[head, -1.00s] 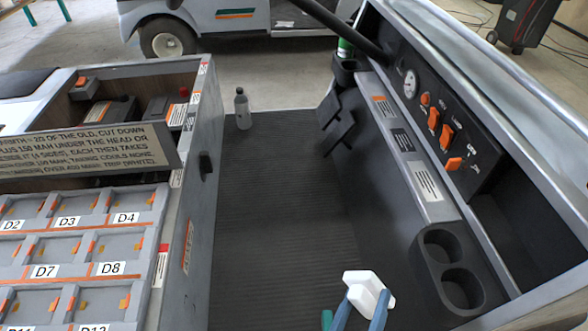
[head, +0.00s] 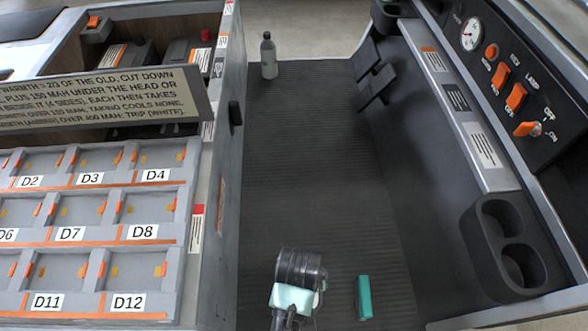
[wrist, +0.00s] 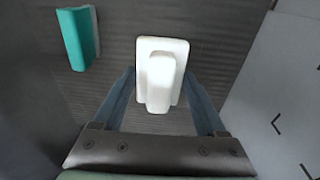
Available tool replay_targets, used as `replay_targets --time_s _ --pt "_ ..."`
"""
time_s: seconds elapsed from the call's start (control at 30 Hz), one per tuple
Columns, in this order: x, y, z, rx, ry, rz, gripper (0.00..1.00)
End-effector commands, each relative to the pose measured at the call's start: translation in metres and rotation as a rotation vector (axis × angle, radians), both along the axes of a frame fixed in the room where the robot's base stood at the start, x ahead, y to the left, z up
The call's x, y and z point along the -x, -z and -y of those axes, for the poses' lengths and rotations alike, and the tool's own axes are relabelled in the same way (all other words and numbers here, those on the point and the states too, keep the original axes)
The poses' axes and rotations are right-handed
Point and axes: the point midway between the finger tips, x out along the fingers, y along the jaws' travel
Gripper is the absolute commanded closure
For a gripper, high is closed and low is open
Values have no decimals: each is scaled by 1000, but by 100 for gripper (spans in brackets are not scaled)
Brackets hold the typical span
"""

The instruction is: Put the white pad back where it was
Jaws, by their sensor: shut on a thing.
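The white pad (wrist: 160,75), a rounded plate with a raised block on it, is between the two blue fingers of my gripper (wrist: 160,82) in the wrist view. The fingers are shut on its sides. The ribbed dark floor (wrist: 210,60) shows behind the pad; I cannot tell how far below it is. In the head view my wrist is low over the ribbed floor (head: 320,170) at the bottom centre, and it hides the pad and fingers. No frame marks the place where the pad was.
A teal block (head: 363,297) is on the floor right of my wrist; it also shows in the wrist view (wrist: 78,40). A bottle (head: 268,56) stands farther back. A rack of labelled bays (head: 85,235) is at left. A switch panel (head: 505,85) and cup holder (head: 510,250) are at right.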

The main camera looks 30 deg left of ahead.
Motion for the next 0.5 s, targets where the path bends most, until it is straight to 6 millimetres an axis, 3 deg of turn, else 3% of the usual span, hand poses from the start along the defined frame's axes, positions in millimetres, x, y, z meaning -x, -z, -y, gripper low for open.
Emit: replay_targets --time_s 0.1,0.23,0.5 --pt "19 0 -9 -14 -16 -77 70" --pt "28 7 -11 -18 -22 -110 70" --pt "29 49 -11 -17 -22 -111 70"
